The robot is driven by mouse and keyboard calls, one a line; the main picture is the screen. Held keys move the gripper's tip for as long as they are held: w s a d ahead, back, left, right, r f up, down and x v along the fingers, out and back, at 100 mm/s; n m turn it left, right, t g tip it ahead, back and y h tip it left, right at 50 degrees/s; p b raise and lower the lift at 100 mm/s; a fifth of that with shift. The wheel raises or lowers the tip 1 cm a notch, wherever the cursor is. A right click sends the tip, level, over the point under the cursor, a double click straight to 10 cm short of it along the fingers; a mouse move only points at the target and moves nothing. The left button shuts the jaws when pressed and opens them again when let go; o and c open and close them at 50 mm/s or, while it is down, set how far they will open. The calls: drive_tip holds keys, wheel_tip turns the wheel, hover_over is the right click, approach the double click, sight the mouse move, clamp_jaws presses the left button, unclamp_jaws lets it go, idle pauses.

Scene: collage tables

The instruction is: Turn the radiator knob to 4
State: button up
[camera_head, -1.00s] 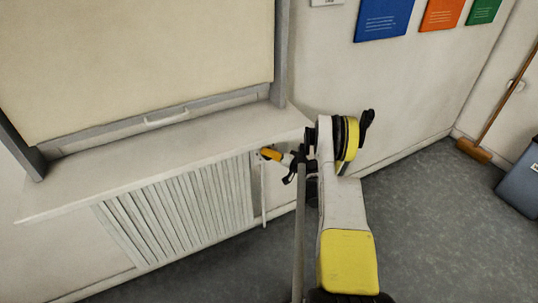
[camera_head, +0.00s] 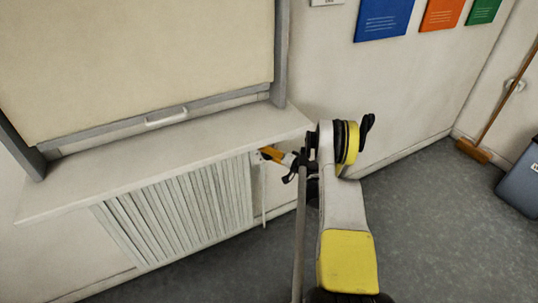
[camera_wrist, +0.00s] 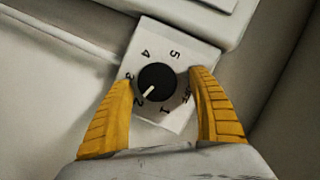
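The black radiator knob (camera_wrist: 157,80) sits on a pale square plate (camera_wrist: 151,32) with printed numbers, in the wrist view. Its white mark points down-left, at about 2. The 4 is at the plate's upper left and the 5 at its upper right. My gripper (camera_wrist: 161,78) is open, with one yellow finger on each side of the knob and visible gaps between. The left finger lies close to the 3. In the head view my gripper (camera_head: 268,154) is beside the radiator's right end, under the sill; the knob cannot be made out there.
The white slatted radiator (camera_head: 180,215) stands below a pale sill (camera_head: 180,150) that overhangs it. A thin white pipe (camera_head: 264,200) runs down near the gripper. The floor (camera_head: 430,220) to the right is clear up to a broom (camera_head: 475,150) and a blue-grey bin (camera_head: 522,182).

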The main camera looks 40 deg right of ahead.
drive_tip(key=shift+s, duration=0.15)
drive_tip(key=v, duration=0.7)
drive_tip(key=shift+s, duration=0.15)
